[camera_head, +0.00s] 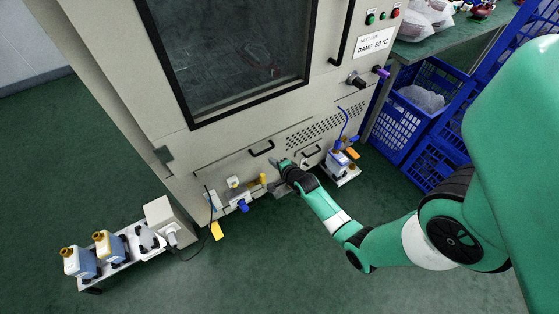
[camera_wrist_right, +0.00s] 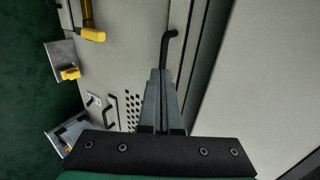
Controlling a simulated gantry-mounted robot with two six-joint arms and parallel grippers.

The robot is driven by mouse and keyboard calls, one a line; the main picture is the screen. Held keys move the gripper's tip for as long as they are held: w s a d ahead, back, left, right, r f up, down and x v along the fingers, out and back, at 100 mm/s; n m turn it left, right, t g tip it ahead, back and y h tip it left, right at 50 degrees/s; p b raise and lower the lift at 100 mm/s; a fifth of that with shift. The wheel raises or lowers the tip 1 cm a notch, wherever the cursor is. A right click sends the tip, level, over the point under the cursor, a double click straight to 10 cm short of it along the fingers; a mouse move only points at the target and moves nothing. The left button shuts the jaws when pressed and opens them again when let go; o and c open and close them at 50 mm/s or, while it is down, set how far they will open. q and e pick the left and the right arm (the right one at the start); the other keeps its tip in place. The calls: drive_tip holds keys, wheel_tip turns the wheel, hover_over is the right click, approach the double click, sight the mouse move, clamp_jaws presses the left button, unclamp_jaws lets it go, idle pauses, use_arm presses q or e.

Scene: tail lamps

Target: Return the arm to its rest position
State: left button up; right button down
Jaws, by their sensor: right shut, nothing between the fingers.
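My right arm reaches in from the right in the head view, down to the lower front of the grey cabinet (camera_head: 225,155). My right gripper (camera_head: 275,163) is at its far end, close to the lower panel and just below a black handle (camera_head: 262,149). In the right wrist view the gripper's fingers (camera_wrist_right: 158,85) are together with nothing between them. A black handle (camera_wrist_right: 172,45) shows just beyond the fingertips there; I cannot tell whether they touch it. My left arm and gripper are not in view.
A low bench (camera_head: 117,265) with lamp-like units (camera_head: 110,244) stands at left. Small fixtures with yellow and blue parts (camera_head: 240,199) sit left of the gripper, and another unit (camera_head: 338,163) sits right. Blue crates (camera_head: 405,124) stand at right. The green floor in front (camera_head: 270,265) is clear.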

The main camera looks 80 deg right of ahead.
use_arm(q)
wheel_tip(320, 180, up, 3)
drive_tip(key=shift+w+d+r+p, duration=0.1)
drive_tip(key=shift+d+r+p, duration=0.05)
drive_tip(key=shift+p, duration=0.85)
use_arm(e)
drive_tip(key=v, duration=0.5)
drive_tip(key=shift+r, duration=0.3)
